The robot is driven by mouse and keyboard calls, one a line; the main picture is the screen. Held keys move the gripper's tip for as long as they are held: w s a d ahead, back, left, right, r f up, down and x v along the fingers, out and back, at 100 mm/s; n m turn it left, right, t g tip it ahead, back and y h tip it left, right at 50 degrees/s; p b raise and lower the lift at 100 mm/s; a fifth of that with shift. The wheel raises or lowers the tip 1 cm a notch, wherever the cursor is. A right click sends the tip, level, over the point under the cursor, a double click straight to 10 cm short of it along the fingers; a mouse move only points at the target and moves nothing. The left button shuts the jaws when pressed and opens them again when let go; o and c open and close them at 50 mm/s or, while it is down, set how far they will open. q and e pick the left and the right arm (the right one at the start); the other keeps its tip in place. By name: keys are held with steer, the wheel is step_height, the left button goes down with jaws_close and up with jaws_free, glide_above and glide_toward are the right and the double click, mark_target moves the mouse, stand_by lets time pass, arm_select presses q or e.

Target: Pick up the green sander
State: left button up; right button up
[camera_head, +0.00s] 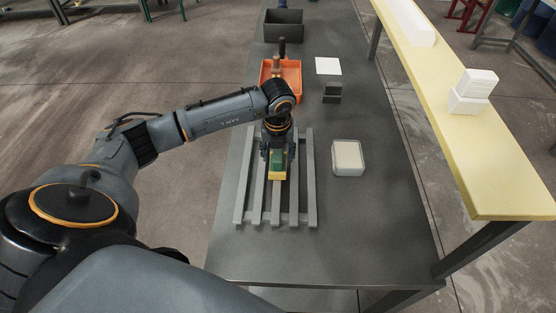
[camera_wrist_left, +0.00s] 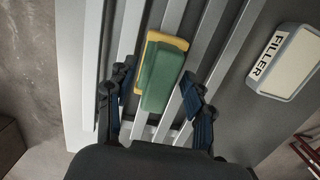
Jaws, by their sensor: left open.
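The green sander (camera_head: 277,159) with a yellow edge lies on a grey slatted rack (camera_head: 246,190) on the table. In the left wrist view the sander (camera_wrist_left: 161,78) sits between the two fingers of my left gripper (camera_wrist_left: 158,95). The fingers are spread wide, with gaps on both sides of it. In the head view my left gripper (camera_head: 279,150) points down over the sander and hides its far part. My right gripper is in neither view.
A filler box (camera_head: 348,158) stands right of the rack. An orange tray (camera_head: 293,82), a dark bin (camera_head: 284,24), a white sheet (camera_head: 328,66) and grey blocks (camera_head: 332,92) are farther back. A yellow shelf (camera_head: 470,140) runs along the right. The table front is clear.

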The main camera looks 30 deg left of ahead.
mark_target(278, 151)
arm_select(q)
steer(key=shift+f, duration=0.2)
jaws_close()
steer(key=shift+r, duration=0.1)
steer(key=shift+w+r, duration=0.1)
steer(key=shift+r, duration=0.35)
step_height(278, 151, up, 2)
steer(key=shift+r+b, duration=0.15)
steer(key=shift+b, duration=0.4)
steer(key=s+d+r+b, duration=0.4)
steer(key=s+r, duration=0.5)
steer(key=s, duration=0.4)
steer(key=shift+d+r, duration=0.4)
steer(key=shift+d, duration=0.4)
